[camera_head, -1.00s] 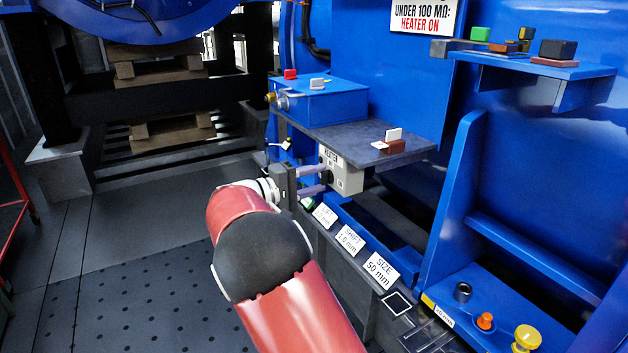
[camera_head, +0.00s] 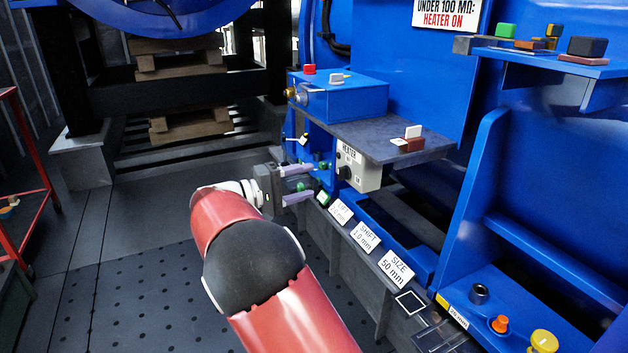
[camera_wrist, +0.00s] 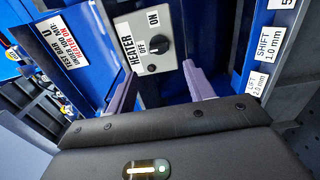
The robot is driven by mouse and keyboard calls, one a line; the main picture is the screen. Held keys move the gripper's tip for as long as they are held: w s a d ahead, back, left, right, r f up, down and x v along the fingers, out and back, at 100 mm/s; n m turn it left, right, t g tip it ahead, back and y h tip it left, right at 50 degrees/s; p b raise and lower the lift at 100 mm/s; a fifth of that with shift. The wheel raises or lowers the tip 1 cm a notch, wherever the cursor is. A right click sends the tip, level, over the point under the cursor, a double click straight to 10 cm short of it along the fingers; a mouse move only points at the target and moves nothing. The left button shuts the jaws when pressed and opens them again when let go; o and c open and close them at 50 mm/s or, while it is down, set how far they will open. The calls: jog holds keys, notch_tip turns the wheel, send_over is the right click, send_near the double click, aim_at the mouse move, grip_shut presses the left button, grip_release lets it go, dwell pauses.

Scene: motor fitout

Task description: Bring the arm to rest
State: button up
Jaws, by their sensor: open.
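My gripper (camera_head: 298,184) is at the end of my red arm, left of the grey heater box (camera_head: 357,168) in the head view. Its two fingers are apart with nothing between them. They point at the heater box and stand clear of it. In the wrist view, the heater box's dark rotary knob (camera_wrist: 158,46) shows ahead, between and beyond the open fingers (camera_wrist: 163,88). The knob sits by the OFF and ON labels, with its pointer nearer OFF as far as I can tell.
A grey shelf (camera_head: 375,135) juts out above the heater box and bears a blue box (camera_head: 345,98). A red cart frame (camera_head: 45,165) stands at the far left. The floor (camera_head: 140,270) left of my arm is clear.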

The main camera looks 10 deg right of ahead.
dwell(0.3)
jog(key=s+d+f+m+g+y, duration=0.1)
jog(key=s+d+g+y, duration=0.3)
jog(key=s+d+y, duration=0.7)
jog(key=s+a+f+m+t+y, duration=0.1)
jog(key=s+t+y, duration=0.1)
jog(key=s, duration=1)
jog(key=s+a+f+m+t+y+p, duration=0.1)
jog(key=s+y, duration=0.3)
jog(key=s, duration=0.8)
jog(key=shift+f+m+t, duration=0.3)
jog(key=shift+f+t, duration=0.1)
jog(key=shift+f, duration=0.05)
jog(key=shift+s+a+f, duration=0.2)
jog(key=shift+s+a, duration=0.05)
jog(key=shift+s, duration=0.05)
jog(key=shift+c, duration=0.2)
